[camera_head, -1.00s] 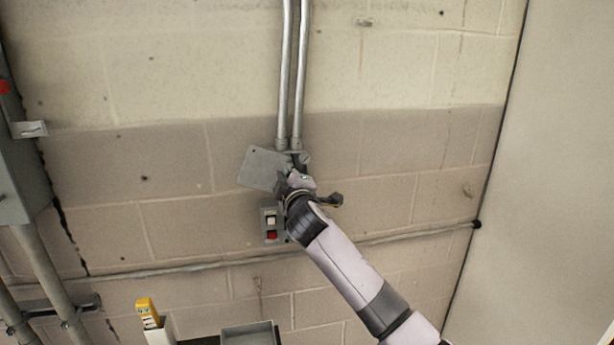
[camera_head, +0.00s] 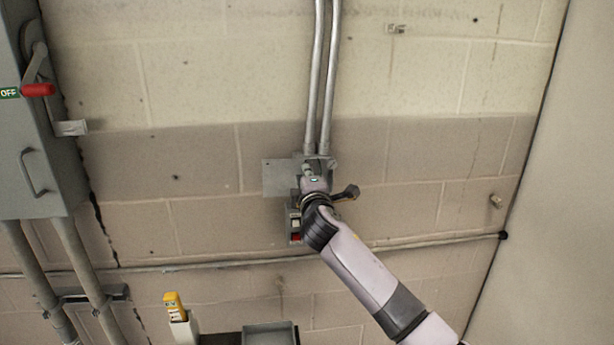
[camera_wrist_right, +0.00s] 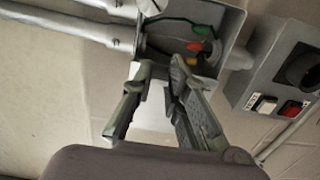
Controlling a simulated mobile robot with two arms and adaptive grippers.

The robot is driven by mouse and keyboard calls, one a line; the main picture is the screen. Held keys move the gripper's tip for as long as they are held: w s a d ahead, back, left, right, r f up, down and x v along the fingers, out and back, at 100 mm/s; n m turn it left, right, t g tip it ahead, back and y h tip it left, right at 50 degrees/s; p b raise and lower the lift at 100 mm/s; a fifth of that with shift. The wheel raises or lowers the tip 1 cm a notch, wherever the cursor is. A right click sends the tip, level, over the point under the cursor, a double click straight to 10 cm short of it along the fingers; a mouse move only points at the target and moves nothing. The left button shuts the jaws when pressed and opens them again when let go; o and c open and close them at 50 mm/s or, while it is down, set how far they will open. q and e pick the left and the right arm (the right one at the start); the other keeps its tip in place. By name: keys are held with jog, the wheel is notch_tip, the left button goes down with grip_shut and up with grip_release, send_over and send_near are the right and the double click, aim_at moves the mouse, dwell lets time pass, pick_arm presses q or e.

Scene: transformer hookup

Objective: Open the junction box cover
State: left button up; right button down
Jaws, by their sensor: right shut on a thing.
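The junction box (camera_head: 326,166) is a grey box on the brick wall at the lower end of two conduits. Its flat grey cover (camera_head: 281,178) stands out to the left of it, level. In the right wrist view the box (camera_wrist_right: 234,28) is open on wires with green, red and yellow connectors. The pale cover (camera_wrist_right: 154,118) shows between the fingers there. My right gripper (camera_head: 309,175) is at the box, shut on the cover; its fingers also show in the right wrist view (camera_wrist_right: 162,80). My left gripper is not in view.
A switch box (camera_head: 295,226) with a white and a red switch is just below the junction box. A large grey cabinet (camera_head: 40,165) with a red handle (camera_head: 38,90) is at the left. A yellow device (camera_head: 173,303) and a grey bin (camera_head: 270,335) are at the bottom.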

jog(key=shift+a+r, duration=0.1)
jog(key=c, duration=1.6)
grip_release()
jog(key=shift+o, duration=0.2)
jog(key=shift+s, duration=0.15)
jog(key=s+d, duration=0.2)
jog(key=s, duration=0.9)
jog(key=shift+s+d, duration=0.2)
jog(key=shift+s, duration=0.1)
